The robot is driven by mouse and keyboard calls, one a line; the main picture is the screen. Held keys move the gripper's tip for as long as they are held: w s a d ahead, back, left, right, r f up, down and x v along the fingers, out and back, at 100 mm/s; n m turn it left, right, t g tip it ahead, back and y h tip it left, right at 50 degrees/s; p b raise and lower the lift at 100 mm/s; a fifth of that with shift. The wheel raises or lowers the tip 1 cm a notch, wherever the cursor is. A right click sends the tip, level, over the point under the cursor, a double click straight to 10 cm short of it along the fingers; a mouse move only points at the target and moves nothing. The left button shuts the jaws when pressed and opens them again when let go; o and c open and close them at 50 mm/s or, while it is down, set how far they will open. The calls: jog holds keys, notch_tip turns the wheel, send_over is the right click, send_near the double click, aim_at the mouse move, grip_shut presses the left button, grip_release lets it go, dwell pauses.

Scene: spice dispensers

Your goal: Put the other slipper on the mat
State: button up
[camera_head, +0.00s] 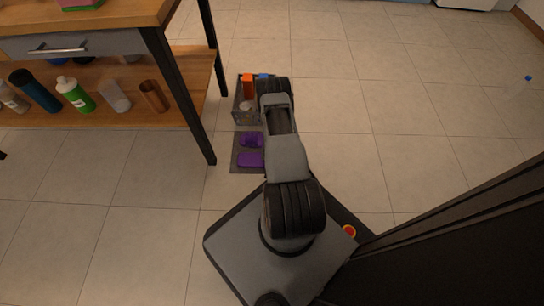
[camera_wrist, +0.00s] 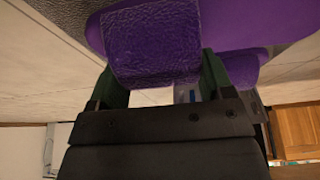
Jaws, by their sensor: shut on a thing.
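Two purple slippers show in the head view, one farther (camera_head: 251,140) and one nearer (camera_head: 249,159), both over the dark grey mat (camera_head: 237,164) left of my arm. In the wrist view my gripper (camera_wrist: 160,78) is shut on a purple slipper (camera_wrist: 152,42), its textured part between the green fingers. More smooth purple (camera_wrist: 240,28) shows behind it; I cannot tell where one slipper ends and the other starts. My arm hides the gripper and the mat's right side in the head view, so I cannot tell which slipper is held or whether it touches the mat.
A grey crate (camera_head: 241,118) with an orange item (camera_head: 248,87) and other things stands just beyond the mat. A wooden shelf table (camera_head: 190,90) with several bottles is at the left, its black leg (camera_head: 183,100) near the mat.

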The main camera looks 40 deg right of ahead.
jog(key=shift+f, duration=0.5)
jog(key=o, duration=1.1)
jog(key=shift+c, duration=0.2)
jog(key=shift+r, duration=0.1)
jog(key=p+v, duration=0.7)
jog(key=v, duration=0.6)
jog(key=shift+a+r, duration=0.2)
jog(key=shift+r, duration=0.05)
jog(key=shift+s+r, duration=0.1)
jog(key=w+a+r+n+y+p, duration=0.1)
jog(key=w+a+r+p, duration=0.35)
jog(key=r, duration=1.15)
jog(key=w+a+r+n+p, duration=0.2)
jog(key=r+p, duration=0.6)
jog(key=r, duration=0.8)
jog(key=w+a+r+n+y+p, duration=0.1)
jog(key=w+a+r+p, duration=0.45)
jog(key=r, duration=1.05)
jog(key=s+a+r+n+p, duration=0.1)
jog(key=s+a+r+p, duration=0.2)
jog(key=r, duration=0.8)
jog(key=s+a+r+n+p, duration=0.2)
jog(key=s+r+p, duration=0.6)
jog(key=r, duration=0.4)
jog(key=s+a+r+n+y+p, duration=0.1)
jog(key=s+a+r+p, duration=0.3)
jog(key=r, duration=0.8)
jog(key=shift+s+r+n+p, duration=0.2)
jog(key=shift+s+n+p, duration=0.3)
jog(key=shift+s+p, duration=0.6)
